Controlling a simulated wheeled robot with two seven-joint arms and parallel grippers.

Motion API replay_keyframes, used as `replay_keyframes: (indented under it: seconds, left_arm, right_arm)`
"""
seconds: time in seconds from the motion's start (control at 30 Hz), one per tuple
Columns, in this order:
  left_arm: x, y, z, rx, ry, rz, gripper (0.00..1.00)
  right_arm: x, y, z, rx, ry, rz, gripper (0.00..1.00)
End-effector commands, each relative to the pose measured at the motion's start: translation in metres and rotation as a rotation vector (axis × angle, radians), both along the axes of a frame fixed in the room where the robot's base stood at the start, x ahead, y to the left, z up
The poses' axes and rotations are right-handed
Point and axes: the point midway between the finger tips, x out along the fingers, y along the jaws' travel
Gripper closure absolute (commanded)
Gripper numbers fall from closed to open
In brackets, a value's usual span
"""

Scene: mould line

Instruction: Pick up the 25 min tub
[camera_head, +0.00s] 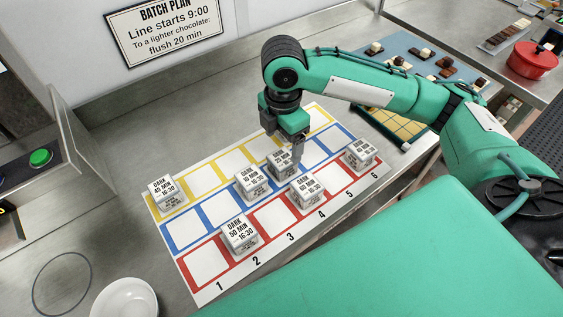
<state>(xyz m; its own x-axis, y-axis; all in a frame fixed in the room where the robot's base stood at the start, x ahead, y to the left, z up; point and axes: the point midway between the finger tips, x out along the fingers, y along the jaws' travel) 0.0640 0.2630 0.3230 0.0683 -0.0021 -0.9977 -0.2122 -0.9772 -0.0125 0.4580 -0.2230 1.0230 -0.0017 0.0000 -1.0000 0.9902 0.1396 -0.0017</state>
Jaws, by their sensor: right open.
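The white tubs stand on a board (207,262) with yellow, blue and red cell rows numbered 1 to 6. One tub (279,160) in the blue row, column 4, is partly hidden by my right gripper (289,150); its label looks like 25 min but is small. My right gripper is open, pointing down, with its fingers at this tub; I cannot tell whether they touch it. A tub (249,179) stands close beside it in blue column 3. My left gripper is not in view.
Other tubs are the 45 min tub (162,190) in yellow 1, the 50 min tub (239,233) in red 2, the 60 min tub (305,188) in red 4 and one (361,153) in red 6. A white bowl (125,301) sits front left. A red pot (533,59) stands far right.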

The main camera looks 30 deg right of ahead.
Motion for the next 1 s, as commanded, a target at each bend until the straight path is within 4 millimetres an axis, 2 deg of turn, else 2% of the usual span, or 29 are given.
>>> replay_keyframes:
  seconds: [0.1,0.37,0.6,0.9,0.93,1.0]
  left_arm:
    - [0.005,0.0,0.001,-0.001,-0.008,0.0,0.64]
    - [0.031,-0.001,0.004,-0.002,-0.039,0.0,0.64]
    - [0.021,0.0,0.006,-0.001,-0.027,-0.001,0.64]
    - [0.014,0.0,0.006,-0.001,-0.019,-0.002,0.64]
    - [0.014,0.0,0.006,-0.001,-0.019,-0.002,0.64]
    - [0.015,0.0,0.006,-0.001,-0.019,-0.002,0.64]
  right_arm:
    - [0.0,0.0,-0.019,0.0,0.002,-0.003,0.22]
    - [0.0,0.0,-0.038,0.0,0.003,-0.001,0.22]
    - [0.0,0.0,-0.073,-0.001,0.002,-0.001,0.22]
    - [0.0,0.0,-0.081,0.0,-0.002,0.0,0.22]
    - [0.0,0.0,-0.081,0.0,-0.002,0.0,0.24]
    - [0.0,0.0,-0.081,0.0,-0.002,0.0,0.38]
